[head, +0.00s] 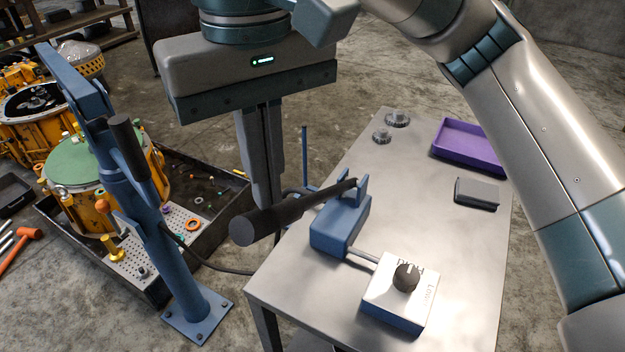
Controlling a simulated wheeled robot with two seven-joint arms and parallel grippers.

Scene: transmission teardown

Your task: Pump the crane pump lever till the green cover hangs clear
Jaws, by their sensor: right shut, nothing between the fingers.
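The pump lever (292,213) is a dark bar with a thick round grip at its left end. It slants across the front left edge of the metal table from the blue pump body (338,226). My right gripper (268,203) points down with its fingers shut and empty. Its fingertips are at the lever's grip; I cannot tell whether they touch it. The green cover (88,166) lies at the top of a yellow housing at the left, partly hidden by the blue crane (143,195). I see no clear gap under it. My left gripper is out of view.
A white-topped control box (392,292) with a black knob stands before the pump. The table (415,225) also holds a purple tray (470,147), a grey block (476,194) and two small gears (396,119). A dark tray with loose parts surrounds the yellow housing.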

